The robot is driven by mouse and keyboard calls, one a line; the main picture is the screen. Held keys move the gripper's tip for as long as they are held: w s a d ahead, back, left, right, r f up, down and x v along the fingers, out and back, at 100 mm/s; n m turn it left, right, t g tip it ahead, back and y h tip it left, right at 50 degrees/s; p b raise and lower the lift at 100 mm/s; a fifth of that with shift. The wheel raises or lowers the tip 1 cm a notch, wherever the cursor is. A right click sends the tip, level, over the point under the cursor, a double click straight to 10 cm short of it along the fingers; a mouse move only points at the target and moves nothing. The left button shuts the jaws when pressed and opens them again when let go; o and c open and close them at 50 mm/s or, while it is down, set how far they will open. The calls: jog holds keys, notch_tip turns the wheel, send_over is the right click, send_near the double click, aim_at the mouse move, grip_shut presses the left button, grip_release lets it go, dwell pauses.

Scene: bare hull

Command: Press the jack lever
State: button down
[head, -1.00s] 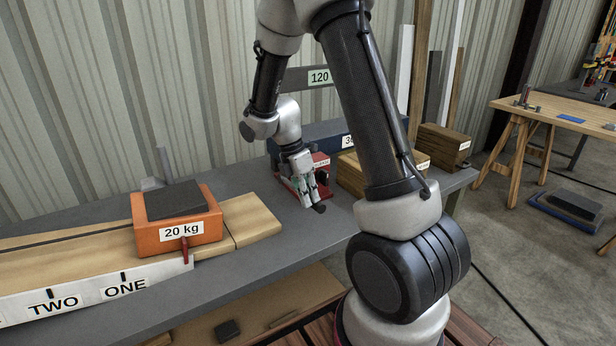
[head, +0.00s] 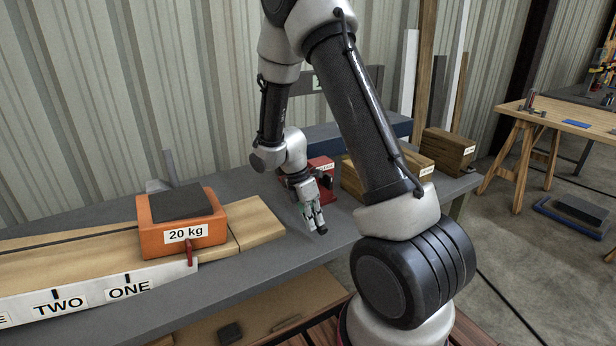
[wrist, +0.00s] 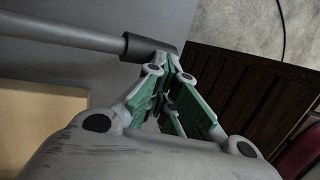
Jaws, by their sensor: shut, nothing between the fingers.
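The red jack (head: 321,172) stands on the grey bench, partly hidden behind my arm and gripper. Its lever shows in the wrist view as a grey rod (wrist: 75,32) coming from the left, with a black grip (wrist: 143,46) at its end. In the head view the dark grip (head: 322,231) shows low, just above or at the bench edge. My gripper (head: 314,219) is shut and empty, pointing down. In the wrist view its fingertips (wrist: 173,62) meet at the grip's outer end and seem to touch it. The exact contact is hidden.
An orange 20 kg block (head: 183,235) sits on a wooden board (head: 256,221) left of my gripper. Wooden blocks (head: 447,147) stand at the bench's right end. A blue beam (head: 395,124) lies behind. Bare grey bench (head: 240,278) lies in front.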

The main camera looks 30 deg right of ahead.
jog(key=shift+s+f, duration=0.2)
jog(key=shift+f, duration=0.05)
jog(key=shift+a+r, duration=0.15)
jog(key=shift+r, duration=0.45)
notch_tip(320, 180, up, 13)
jog(key=s+a, duration=0.2)
jog(key=s, duration=0.1)
jog(key=shift+a+f, duration=0.15)
jog(key=shift+w, duration=0.1)
